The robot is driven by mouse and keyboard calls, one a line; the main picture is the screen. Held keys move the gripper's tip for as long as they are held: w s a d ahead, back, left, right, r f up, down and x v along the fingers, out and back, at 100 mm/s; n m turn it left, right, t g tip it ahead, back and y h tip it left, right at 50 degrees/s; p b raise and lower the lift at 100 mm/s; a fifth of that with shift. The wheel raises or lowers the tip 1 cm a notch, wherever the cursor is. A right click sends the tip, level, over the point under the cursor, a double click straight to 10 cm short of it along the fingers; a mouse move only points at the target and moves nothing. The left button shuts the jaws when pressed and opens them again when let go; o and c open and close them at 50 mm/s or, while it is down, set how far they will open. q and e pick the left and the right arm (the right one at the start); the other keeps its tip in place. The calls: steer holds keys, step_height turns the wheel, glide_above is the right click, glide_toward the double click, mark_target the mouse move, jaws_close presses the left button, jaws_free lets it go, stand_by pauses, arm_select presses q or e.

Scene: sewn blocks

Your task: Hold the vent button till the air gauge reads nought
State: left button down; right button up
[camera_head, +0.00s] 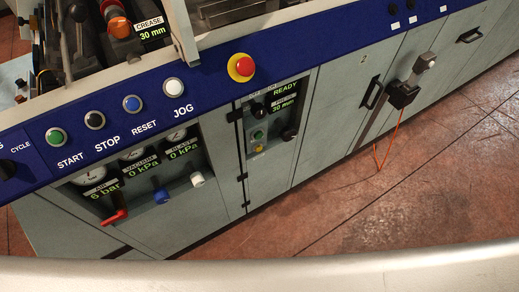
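The air gauge (88,176) is in a recess at the lower left of the machine front, and its display reads 6 bar. A red lever (115,217) sits below it. A blue knob or button (161,196) and a white one (197,180) sit under the vacuum gauge (132,153) and blast gauge (175,135), which both read 0 kPa. No label reading vent is legible, so I cannot tell which control is the vent button. Neither of my grippers is in view.
The blue panel above carries green start (55,136), black stop (95,120), blue reset (132,103) and white jog (174,86) buttons, plus a red emergency stop (241,67). A black fitting (402,95) with an orange cord juts out at right. The floor (440,190) there is clear.

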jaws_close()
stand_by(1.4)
